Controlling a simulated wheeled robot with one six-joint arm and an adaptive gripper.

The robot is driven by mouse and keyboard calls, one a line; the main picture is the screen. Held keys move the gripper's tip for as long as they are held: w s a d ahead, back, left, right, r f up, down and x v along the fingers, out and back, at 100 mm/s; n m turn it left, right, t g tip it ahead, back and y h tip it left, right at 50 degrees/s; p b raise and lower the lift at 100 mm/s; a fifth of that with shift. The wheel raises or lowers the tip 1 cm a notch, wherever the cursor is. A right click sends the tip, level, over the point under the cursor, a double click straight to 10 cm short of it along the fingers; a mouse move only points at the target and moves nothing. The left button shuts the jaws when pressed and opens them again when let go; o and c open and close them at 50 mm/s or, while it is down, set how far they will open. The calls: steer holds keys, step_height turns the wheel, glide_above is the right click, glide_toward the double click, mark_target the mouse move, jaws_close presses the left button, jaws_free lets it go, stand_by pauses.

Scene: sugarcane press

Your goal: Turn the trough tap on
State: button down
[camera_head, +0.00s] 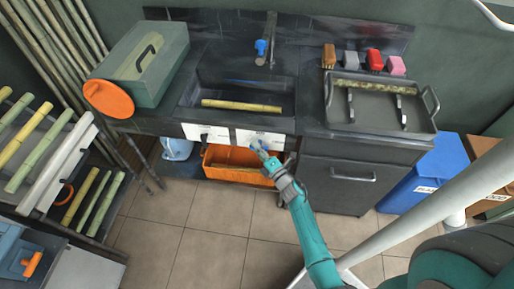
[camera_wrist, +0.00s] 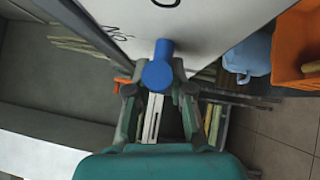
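A blue handle (camera_wrist: 158,68) stands out from a white panel (camera_wrist: 205,22) with black marks in the wrist view. My gripper (camera_wrist: 158,92) is open, with one finger on each side of the handle; small gaps seem to show between handle and fingers. In the head view my gripper (camera_head: 260,148) is at the white panel (camera_head: 262,138) on the trough's front, and hides most of the handle. The trough (camera_head: 240,88) is a dark sink holding a yellow cane. A spout with a blue part (camera_head: 261,47) stands at its back. No water is visible.
An orange crate (camera_head: 228,158) and a blue jug (camera_head: 177,148) sit below the trough. A second white panel (camera_head: 205,132) is to the left. A green box (camera_head: 150,62) and a grey tray (camera_head: 380,118) flank the sink. The tiled floor in front is clear.

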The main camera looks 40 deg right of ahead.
steer(key=shift+m+t, duration=0.3)
stand_by(0.4)
steer(key=m+t+h, duration=0.2)
steer(key=m, duration=0.2)
steer(key=shift+r+h, duration=0.1)
steer(key=shift+h, duration=0.3)
steer(key=m+h, duration=0.3)
steer(key=m, duration=0.1)
steer(key=m+t+h, duration=0.1)
steer(key=m+h, duration=0.3)
steer(key=shift+s+d+r, duration=0.1)
steer(key=shift+r, duration=0.1)
steer(key=shift+m, duration=0.5)
steer(key=c, duration=1)
jaws_free()
steer(key=shift+c, duration=0.2)
steer(key=shift+s, duration=0.1)
steer(key=v, duration=1.2)
